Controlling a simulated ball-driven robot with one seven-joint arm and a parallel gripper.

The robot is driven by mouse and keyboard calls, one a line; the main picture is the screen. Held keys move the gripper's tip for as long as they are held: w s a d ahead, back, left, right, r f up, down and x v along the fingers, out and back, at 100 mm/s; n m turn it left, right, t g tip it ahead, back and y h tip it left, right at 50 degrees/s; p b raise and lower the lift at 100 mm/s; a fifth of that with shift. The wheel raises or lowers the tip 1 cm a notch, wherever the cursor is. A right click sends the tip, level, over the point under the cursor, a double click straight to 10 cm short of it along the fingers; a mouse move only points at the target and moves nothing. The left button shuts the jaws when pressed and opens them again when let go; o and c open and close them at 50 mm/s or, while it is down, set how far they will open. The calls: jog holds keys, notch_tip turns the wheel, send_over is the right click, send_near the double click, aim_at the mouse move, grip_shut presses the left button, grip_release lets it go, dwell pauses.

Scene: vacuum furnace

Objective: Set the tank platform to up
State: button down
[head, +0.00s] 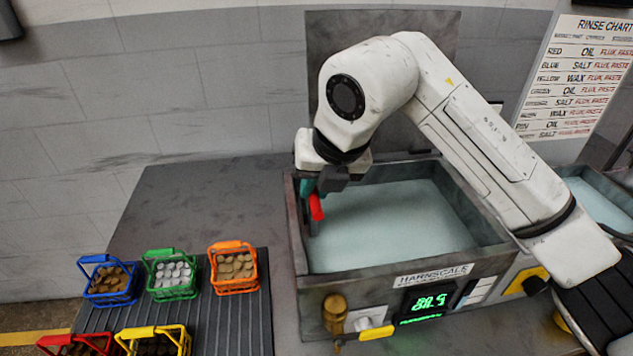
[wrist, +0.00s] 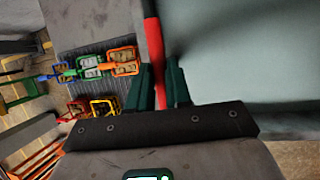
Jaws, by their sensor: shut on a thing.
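The tank (head: 298,235) marked HARNSCALE is a grey box filled with pale blue liquid. A red handle (head: 316,207) stands at its left wall, near the inner edge. My gripper (head: 311,187) has dark green fingers and is at the top of this handle. In the wrist view, the red handle (wrist: 152,45) runs between the two fingers of my gripper (wrist: 160,85), which are shut on it. I cannot make out a platform under the liquid.
Baskets of small parts stand on a ribbed mat (head: 200,330) at left: blue (head: 108,296), green (head: 172,292), orange (head: 234,285), red (head: 75,352) and yellow (head: 152,350). A green display (head: 428,302) is on the tank front. A rinse chart (head: 580,75) hangs at right.

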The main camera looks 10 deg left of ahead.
notch_tip(320, 180, up, 11)
jog(key=p, duration=0.3)
jog(key=shift+p, duration=0.35)
jog(key=shift+w+r, duration=0.1)
jog(key=c, duration=1.3)
grip_release()
jog(key=shift+o, duration=1.2)
jog(key=b+v, duration=0.2)
jog(key=v, duration=0.8)
jog(key=shift+d+r, duration=0.2)
jog(key=shift+r, duration=0.05)
